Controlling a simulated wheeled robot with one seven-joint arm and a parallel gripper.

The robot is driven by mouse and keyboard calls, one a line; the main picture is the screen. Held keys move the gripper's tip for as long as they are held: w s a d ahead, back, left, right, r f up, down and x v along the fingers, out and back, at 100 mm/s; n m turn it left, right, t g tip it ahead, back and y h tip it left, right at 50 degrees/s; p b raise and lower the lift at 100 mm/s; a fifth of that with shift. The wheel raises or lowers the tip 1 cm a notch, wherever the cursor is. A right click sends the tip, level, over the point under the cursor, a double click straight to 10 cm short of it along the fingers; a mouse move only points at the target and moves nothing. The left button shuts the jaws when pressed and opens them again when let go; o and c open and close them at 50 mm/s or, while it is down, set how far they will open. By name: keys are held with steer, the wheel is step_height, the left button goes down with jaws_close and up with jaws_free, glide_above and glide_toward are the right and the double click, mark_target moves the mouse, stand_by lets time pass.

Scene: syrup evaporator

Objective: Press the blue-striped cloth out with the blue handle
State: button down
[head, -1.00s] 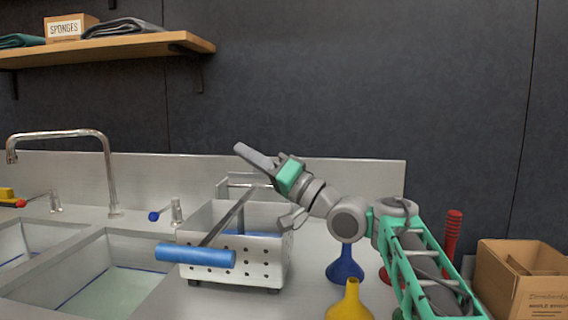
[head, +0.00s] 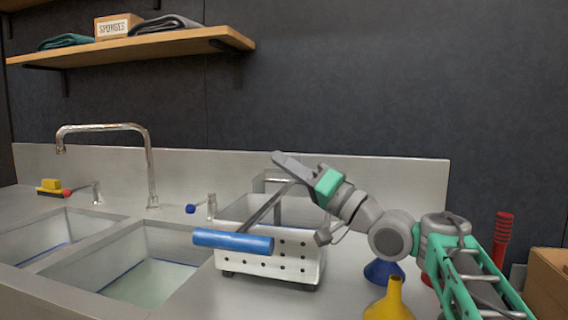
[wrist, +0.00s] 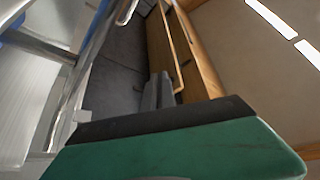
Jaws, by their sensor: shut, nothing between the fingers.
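The blue handle (head: 232,240) is a thick cylinder on a grey metal lever. It sticks out over the front left of a white perforated press box (head: 302,262). The lever slants up and back across the box. The blue-striped cloth cannot be made out; the box's inside is mostly hidden. My gripper (head: 277,157) is shut and empty, above the back of the box and pointing up-left. It appears clear of the handle, behind and above it. In the wrist view my gripper's grey fingers (wrist: 157,92) lie together.
Two sink basins with bluish water lie left, with a tall faucet (head: 151,170) behind them. A blue-knobbed tap (head: 191,209) stands beside the box. A blue funnel (head: 382,272) and a yellow funnel (head: 391,302) stand right, near my arm. A wooden shelf (head: 140,46) hangs above.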

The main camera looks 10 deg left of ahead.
steer(key=d+f+p, duration=0.1)
steer(key=d+p, duration=0.1)
steer(key=d, duration=0.7)
steer(key=shift+s+d+f+p, duration=0.15)
steer(key=shift+s+p, duration=0.2)
steer(key=shift+s, duration=0.05)
